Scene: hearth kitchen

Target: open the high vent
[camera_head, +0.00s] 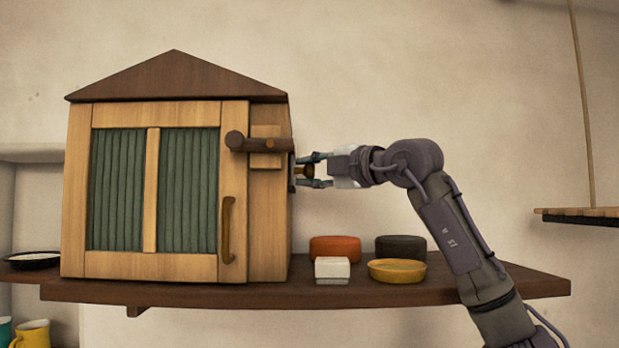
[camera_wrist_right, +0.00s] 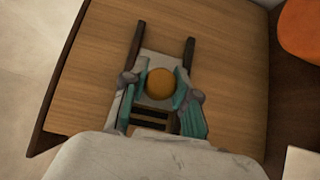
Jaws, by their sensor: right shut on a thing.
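The wooden cabinet (camera_head: 190,190) stands on a wall shelf, with the high vent on its right side. In the right wrist view the vent shows as a pale plate (camera_wrist_right: 157,66) between two dark rails (camera_wrist_right: 189,53), with a round orange-brown knob (camera_wrist_right: 160,84) on it. Dark slots with wooden slats (camera_wrist_right: 150,118) show beside the plate, nearer my wrist. My right gripper (camera_head: 313,171) reaches the cabinet's side from the right. In the wrist view its fingers (camera_wrist_right: 160,88) are shut on the knob, one on each side. My left gripper is not in view.
The cabinet door has a dark wooden bar latch (camera_head: 262,144) and a curved handle (camera_head: 227,230). On the shelf (camera_head: 430,290), right of the cabinet, are orange (camera_head: 334,248) and dark (camera_head: 401,247) containers, a white box (camera_head: 332,269) and a yellow bowl (camera_head: 397,271), below my right arm.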

